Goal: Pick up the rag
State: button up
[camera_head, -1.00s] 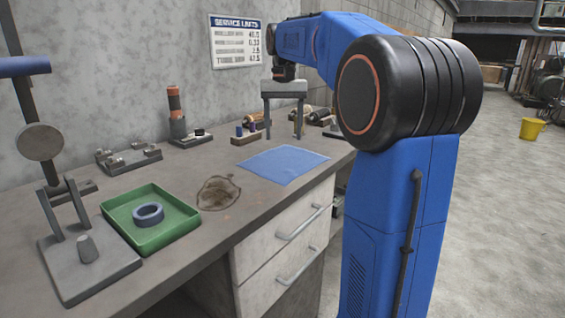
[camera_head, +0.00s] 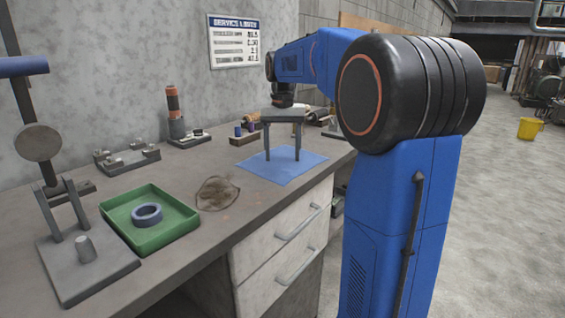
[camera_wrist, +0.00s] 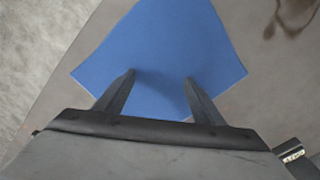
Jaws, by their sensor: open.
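The rag is a flat blue cloth (camera_head: 270,173) on the bench top, near its front edge. It also fills the middle of the wrist view (camera_wrist: 160,50), lying flat. My gripper (camera_head: 283,158) is open, pointing down over the rag with its two fingers apart. In the wrist view the fingertips (camera_wrist: 158,76) show against the blue cloth with nothing between them. A soft shadow lies on the cloth between the fingers. I cannot tell for sure whether the tips touch the cloth.
A dark stain (camera_head: 217,193) marks the bench left of the rag. A green tray (camera_head: 180,222) holding a blue-grey ring (camera_head: 147,214) sits further left. Drawers (camera_head: 290,225) are below the bench edge.

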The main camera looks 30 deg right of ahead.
jog(key=shift+c, duration=0.2)
jog(key=shift+f, duration=0.1)
grip_shut()
notch_tip(320, 180, up, 12)
dwell(0.6)
notch_tip(320, 180, up, 9)
dwell(0.5)
